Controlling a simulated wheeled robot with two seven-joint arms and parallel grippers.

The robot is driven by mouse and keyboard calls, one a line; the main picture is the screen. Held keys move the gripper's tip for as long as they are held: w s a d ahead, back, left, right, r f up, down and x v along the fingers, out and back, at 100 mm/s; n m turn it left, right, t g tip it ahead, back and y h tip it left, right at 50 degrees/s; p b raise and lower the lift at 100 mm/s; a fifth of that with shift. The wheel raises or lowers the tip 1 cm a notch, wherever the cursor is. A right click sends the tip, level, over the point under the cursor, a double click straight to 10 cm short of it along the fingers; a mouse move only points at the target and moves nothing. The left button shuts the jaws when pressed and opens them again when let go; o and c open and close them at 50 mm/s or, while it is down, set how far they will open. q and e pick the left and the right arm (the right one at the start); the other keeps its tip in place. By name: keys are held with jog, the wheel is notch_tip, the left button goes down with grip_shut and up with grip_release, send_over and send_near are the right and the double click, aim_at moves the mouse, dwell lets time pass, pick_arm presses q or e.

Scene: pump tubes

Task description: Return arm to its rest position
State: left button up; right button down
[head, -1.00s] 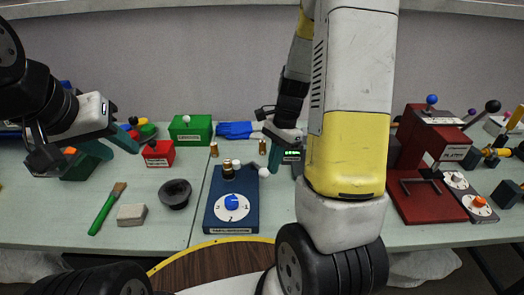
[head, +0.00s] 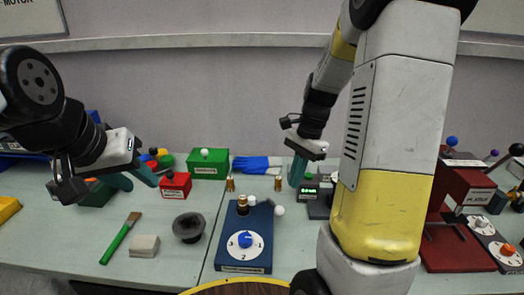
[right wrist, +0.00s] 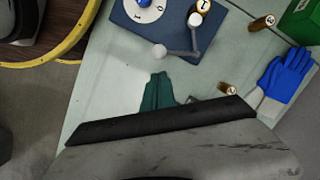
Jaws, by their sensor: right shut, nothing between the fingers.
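My right gripper (head: 298,172) hangs above the back of the table, fingers down, right of the blue box with a white dial (head: 243,262). In the right wrist view its teal fingers (right wrist: 158,90) are together and hold nothing. The blue box also shows there (right wrist: 135,22), with a lever ending in a pale ball and a brass tube on it. My left gripper (head: 133,180) is at the left with its two teal fingers apart, near a dark green block (head: 97,195). Nothing is seen between them.
Two brass tubes (head: 230,184) (head: 278,184) stand behind the blue box. Blue gloves (head: 257,164), a green box (head: 208,163), a red box (head: 175,186), a black cup (head: 189,228), a brush (head: 120,238) and a red press (head: 455,250) are around.

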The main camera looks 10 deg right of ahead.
jog(key=s+a+r+n+t, duration=0.3)
jog(key=s+r+n, duration=0.3)
jog(key=r, duration=0.1)
jog(key=s+a+r+n+t, duration=0.4)
jog(key=s+r+n, duration=0.2)
jog(key=s+n, duration=0.1)
jog(key=shift+s+r+n, duration=0.15)
jog(key=shift+r+n, duration=0.15)
jog(key=shift+r, duration=0.1)
jog(key=c, duration=2.1)
grip_release()
jog(key=shift+a, duration=0.1)
